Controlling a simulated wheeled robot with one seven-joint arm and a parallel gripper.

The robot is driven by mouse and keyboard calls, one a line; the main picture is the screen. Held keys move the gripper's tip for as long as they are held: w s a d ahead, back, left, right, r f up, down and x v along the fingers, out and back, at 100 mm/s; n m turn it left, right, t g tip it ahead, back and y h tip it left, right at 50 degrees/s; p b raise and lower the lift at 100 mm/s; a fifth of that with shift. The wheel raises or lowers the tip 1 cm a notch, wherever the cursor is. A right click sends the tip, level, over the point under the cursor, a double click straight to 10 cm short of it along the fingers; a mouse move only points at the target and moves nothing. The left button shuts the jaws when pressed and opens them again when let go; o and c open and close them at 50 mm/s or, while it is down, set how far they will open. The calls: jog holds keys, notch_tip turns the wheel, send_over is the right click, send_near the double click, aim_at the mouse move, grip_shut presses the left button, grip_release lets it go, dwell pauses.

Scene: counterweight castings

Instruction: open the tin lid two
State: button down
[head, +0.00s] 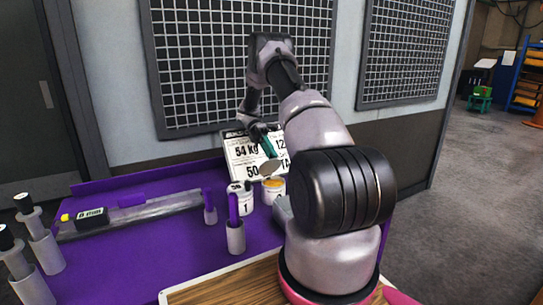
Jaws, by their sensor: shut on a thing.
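Tin two (274,184) is a small white tin on the purple bench, partly hidden behind my arm. Its top shows an orange-yellow inside, so it stands open. A round grey-tan tin lid (268,168) is tilted just above it, apart from the rim as far as I can see. My gripper (270,153) reaches down from behind and above, with a dark teal part ending at the lid. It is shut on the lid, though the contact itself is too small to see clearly. Tin one (239,198), white with a 1 on it, stands upright just left of tin two.
A white sign with weights (243,152) leans behind the tins. Purple-topped holders (235,235) stand in front and to the left. A grey rail (130,215) with a black label block (92,217) lies left. Grey posts (40,245) stand far left. Bare purple bench (150,262) lies between.

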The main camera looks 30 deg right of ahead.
dwell(0.3)
jog(key=c, duration=0.7)
grip_release()
notch_tip(320, 180, up, 10)
jog(key=shift+f, duration=0.1)
